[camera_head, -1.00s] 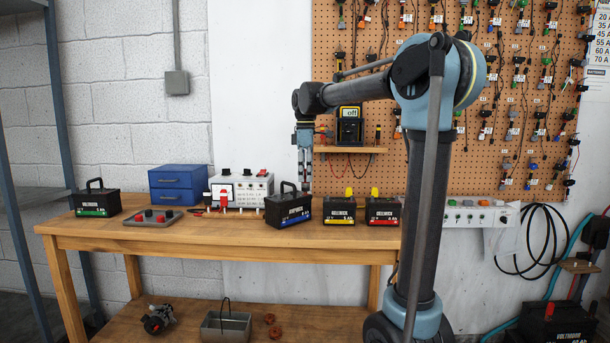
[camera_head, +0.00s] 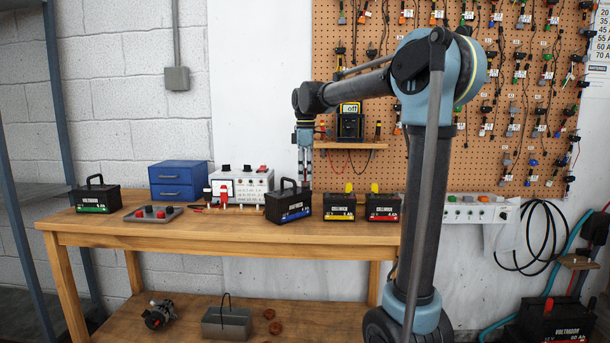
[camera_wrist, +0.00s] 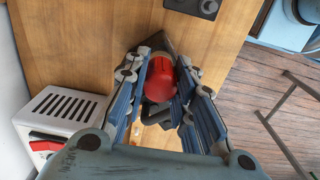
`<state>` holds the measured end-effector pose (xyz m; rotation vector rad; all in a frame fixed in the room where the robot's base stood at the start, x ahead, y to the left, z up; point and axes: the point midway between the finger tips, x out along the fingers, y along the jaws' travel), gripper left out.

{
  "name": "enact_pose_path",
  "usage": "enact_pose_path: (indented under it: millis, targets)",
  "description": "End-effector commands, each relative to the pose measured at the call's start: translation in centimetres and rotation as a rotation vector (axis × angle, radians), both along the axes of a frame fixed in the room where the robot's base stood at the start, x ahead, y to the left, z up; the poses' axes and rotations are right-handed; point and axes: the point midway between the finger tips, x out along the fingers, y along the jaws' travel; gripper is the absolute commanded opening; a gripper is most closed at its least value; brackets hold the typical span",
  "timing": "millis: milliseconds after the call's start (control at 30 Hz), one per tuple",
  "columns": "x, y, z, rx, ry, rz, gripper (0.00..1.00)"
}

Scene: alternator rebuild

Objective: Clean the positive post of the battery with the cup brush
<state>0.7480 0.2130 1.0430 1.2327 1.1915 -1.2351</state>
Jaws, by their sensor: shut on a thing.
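My gripper (camera_head: 305,180) points down over the bench, close to the right end of a black battery (camera_head: 288,206) with a blue label stripe and a carry handle. In the wrist view my fingers (camera_wrist: 158,88) are closed around a red cylindrical thing (camera_wrist: 160,75) with dark parts around it, apparently the cup brush. A dark bar shows just below it between the fingers. The head view is too small to show what I hold. The posts of the blue-striped battery cannot be made out, and I cannot tell whether anything touches them.
Two batteries, one yellow-striped (camera_head: 340,207) and one red-striped (camera_head: 382,207), stand to the right. A small shelf with a meter (camera_head: 349,123) is behind.

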Motion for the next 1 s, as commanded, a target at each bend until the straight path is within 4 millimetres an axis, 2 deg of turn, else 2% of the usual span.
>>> enact_pose_path:
  millis: [133, 400, 533, 867, 1000]
  targets:
    - [0.00, -0.01, 0.03, 0.000, 0.000, 0.063, 0.05]
    - [0.00, -0.01, 0.11, 0.000, 0.000, 0.329, 0.05]
    - [0.00, -0.01, 0.13, 0.000, 0.000, 0.408, 0.05]
    - [0.00, -0.01, 0.13, 0.000, 0.000, 0.421, 0.05]
    - [0.00, -0.01, 0.13, 0.000, 0.000, 0.335, 0.05]
